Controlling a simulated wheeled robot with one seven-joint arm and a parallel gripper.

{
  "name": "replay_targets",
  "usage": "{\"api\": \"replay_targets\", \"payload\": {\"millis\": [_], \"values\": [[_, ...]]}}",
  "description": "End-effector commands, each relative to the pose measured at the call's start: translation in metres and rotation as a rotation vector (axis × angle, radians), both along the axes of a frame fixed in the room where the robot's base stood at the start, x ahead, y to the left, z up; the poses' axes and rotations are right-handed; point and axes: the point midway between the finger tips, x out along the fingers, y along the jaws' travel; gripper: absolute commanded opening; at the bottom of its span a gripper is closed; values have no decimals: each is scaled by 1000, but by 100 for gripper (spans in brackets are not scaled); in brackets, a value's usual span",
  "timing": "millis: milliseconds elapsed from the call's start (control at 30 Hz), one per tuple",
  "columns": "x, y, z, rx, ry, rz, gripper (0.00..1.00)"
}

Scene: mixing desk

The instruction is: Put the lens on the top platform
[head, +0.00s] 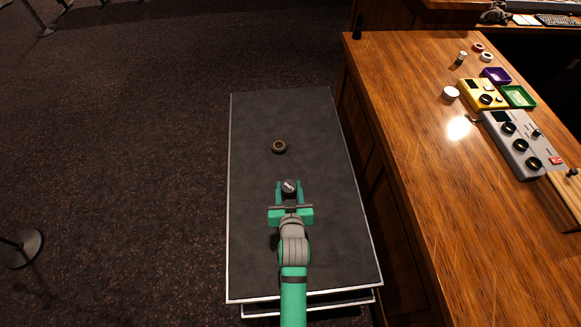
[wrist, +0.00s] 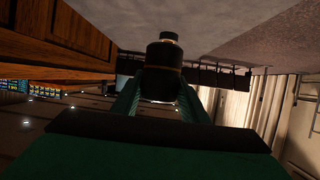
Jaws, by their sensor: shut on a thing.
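My gripper (head: 290,190) is shut on a dark cylindrical object that looks like the lens (head: 289,185); its top has a pale marking. The top platform (head: 255,200) is the dark grey, silver-edged upper surface of a cart. The gripper and lens are over its middle. I cannot tell whether the lens touches the surface. A small dark ring-shaped object (head: 279,147) lies on the platform beyond the gripper.
A lower shelf edge (head: 310,305) shows under the platform's near side. A wooden desk (head: 440,200) stands close on the right, with a grey mixer (head: 522,143), a yellow device (head: 482,94), purple and green trays, and small items. Most of the platform is bare.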

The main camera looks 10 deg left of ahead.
Motion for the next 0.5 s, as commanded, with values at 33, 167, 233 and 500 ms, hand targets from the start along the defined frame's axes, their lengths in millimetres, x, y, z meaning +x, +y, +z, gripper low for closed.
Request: {"api": "replay_targets", "payload": {"millis": [33,167,233,500], "values": [[-1,4,3,1,-3,15,8],[-1,16,3,0,-1,42,8],[6,24,-1,0,-1,49,8],[47,61,-25,-2,0,50,8]]}}
